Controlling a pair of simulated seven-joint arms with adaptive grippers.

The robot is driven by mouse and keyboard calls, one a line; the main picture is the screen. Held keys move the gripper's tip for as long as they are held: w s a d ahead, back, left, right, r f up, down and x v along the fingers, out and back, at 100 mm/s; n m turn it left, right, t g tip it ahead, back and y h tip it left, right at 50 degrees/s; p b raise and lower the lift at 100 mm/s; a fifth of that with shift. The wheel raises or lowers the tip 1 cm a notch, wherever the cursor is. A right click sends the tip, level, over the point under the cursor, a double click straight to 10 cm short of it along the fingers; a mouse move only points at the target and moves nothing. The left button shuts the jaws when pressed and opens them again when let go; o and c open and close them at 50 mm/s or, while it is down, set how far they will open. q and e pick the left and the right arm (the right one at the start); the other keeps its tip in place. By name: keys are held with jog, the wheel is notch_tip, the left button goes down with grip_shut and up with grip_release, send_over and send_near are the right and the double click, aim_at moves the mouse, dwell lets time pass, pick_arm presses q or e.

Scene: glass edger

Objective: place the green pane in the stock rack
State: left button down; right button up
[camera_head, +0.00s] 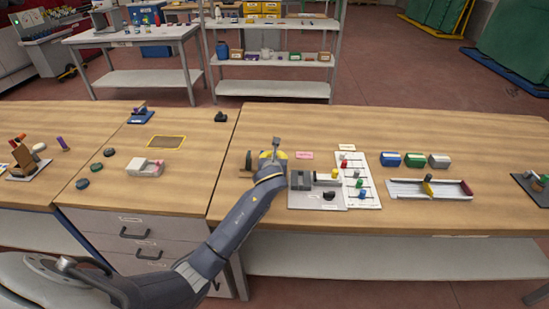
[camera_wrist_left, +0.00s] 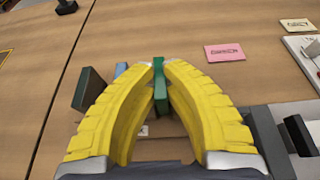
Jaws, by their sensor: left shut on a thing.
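My left gripper (camera_head: 272,158) is over the right-hand workbench, just left of the grey machine plate. In the left wrist view its yellow fingers (camera_wrist_left: 160,75) are shut on the green pane (camera_wrist_left: 159,80), a thin upright piece held at the fingertips. In the head view the pane cannot be made out. A dark green block (camera_wrist_left: 90,90) stands left of the fingers, apart from the pane, and a blue-grey piece (camera_wrist_left: 122,69) shows just behind them. I cannot tell which fixture is the stock rack. My right gripper is not in view.
Right of the gripper are a pink card (camera_head: 304,155), a grey machine plate (camera_head: 300,200) and a white panel with coloured knobs (camera_head: 347,158). Farther right are blue (camera_head: 390,160), green and grey boxes and a white tray (camera_head: 403,190). The bench's back right is clear.

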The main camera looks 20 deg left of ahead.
pick_arm(q)
jog(key=c, duration=1.8)
grip_release()
jog(key=shift+f, duration=0.1)
jog(key=shift+o, duration=0.2)
jog(key=shift+r, duration=0.2)
jog(key=v, duration=1.2)
